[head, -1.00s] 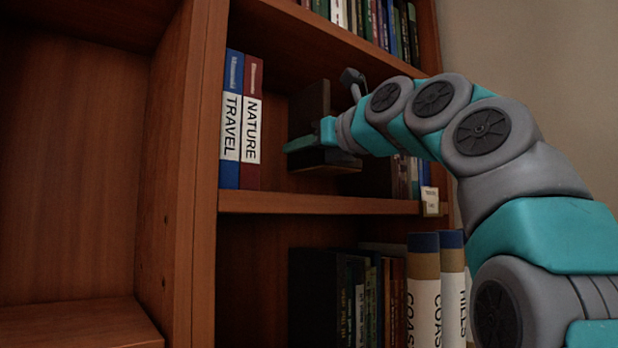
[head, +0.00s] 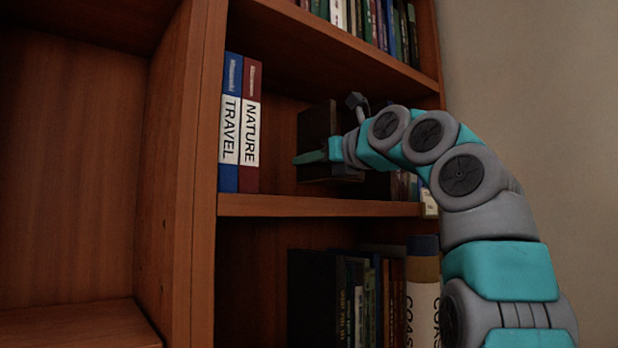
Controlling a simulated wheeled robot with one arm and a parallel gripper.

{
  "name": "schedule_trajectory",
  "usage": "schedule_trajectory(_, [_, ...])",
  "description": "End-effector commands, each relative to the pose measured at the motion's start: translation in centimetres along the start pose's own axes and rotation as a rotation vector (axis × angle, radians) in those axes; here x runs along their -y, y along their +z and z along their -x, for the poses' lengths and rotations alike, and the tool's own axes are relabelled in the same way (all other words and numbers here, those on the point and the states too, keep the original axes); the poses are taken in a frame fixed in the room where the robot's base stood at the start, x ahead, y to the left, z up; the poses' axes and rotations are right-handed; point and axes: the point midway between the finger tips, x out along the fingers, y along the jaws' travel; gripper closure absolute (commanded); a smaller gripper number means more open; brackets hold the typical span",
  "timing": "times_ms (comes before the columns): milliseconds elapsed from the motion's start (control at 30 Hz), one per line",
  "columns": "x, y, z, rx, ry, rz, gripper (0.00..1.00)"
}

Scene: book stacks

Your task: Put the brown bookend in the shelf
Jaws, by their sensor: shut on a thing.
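The dark brown bookend (head: 317,128) is upright inside the middle compartment of the wooden shelf (head: 300,206), to the right of the blue TRAVEL and red NATURE books. My gripper (head: 318,157) reaches in from the right and is shut on the bookend. The bookend's base is close above the shelf board; I cannot tell whether it touches. A gap separates the bookend from the NATURE book. My gripper and wrist hide part of the bookend.
The TRAVEL book (head: 230,125) and NATURE book (head: 250,128) stand against the left divider. More books stand behind my arm at the right of this board. The compartment below holds dark books (head: 315,290) and a COAST volume (head: 423,295). The left bay is empty.

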Motion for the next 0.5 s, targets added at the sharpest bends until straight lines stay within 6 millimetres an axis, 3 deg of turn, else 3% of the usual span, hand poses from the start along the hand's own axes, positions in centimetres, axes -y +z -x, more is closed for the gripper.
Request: schedule_trajectory(500, [-0.85,-0.39,0.22,-0.001,0.019,0.016,1.0])
